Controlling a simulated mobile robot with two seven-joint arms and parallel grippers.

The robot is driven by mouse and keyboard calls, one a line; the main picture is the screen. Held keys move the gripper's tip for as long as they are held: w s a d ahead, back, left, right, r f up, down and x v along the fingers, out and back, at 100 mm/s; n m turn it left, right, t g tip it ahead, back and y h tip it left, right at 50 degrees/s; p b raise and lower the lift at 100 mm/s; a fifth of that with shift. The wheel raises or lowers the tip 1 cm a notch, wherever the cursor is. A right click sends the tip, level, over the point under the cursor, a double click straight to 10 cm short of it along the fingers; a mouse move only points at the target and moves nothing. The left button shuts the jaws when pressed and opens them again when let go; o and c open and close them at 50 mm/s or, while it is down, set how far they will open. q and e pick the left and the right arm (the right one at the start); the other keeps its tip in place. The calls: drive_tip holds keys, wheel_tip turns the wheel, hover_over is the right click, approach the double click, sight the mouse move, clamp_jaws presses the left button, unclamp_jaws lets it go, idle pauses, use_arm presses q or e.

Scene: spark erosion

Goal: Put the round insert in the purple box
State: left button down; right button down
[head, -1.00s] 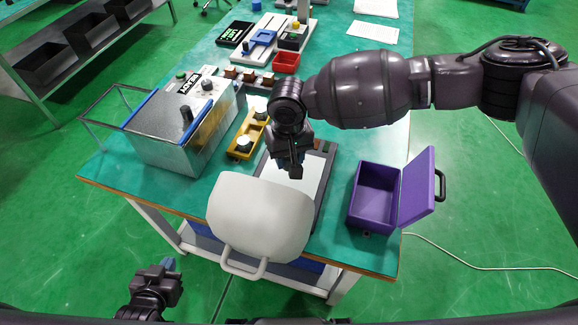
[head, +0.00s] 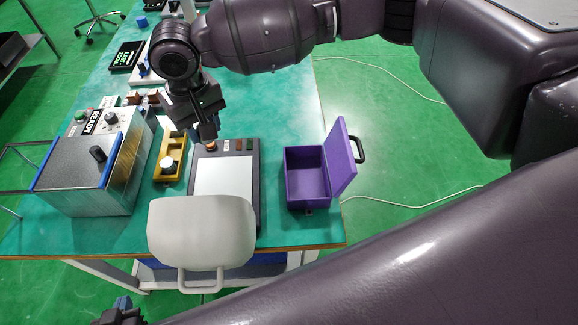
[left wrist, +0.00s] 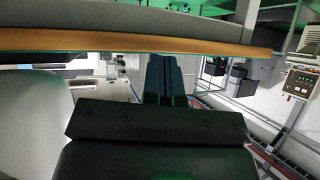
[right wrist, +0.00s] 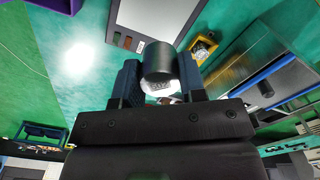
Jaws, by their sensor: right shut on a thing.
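The purple box (head: 307,178) stands on the right of the green table, its lid (head: 340,158) open to the right; its inside looks empty. My right gripper (head: 209,136) is over the far left corner of the dark plate, left of the box. In the right wrist view it is shut on a dark grey cylinder with a pale round end (right wrist: 159,62), which looks like the round insert. In the head view the held piece is mostly hidden by the fingers. My left gripper (head: 122,304) is mostly cut off at the bottom left; in the left wrist view its fingers (left wrist: 164,80) are together and empty.
The dark plate with a white pad (head: 224,177) lies left of the box. A yellow holder (head: 170,158) with a round pale piece and a metal machine (head: 85,175) stand further left. A white chair back (head: 202,232) rises at the front edge. Green tabletop between plate and box is clear.

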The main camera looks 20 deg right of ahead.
drive_tip(key=s+d+f+m+p, duration=0.2)
drive_tip(key=d+f+p, duration=0.1)
drive_tip(key=d, duration=0.3)
drive_tip(key=m+p, duration=0.4)
drive_tip(key=m, duration=0.3)
hover_over(304, 170)
wheel_tip(304, 170, down, 14)
drive_tip(key=shift+r, duration=0.25)
drive_tip(key=shift+f, duration=2.3)
drive_tip(key=shift+f, duration=0.15)
drive_tip(key=c, duration=0.7)
unclamp_jaws()
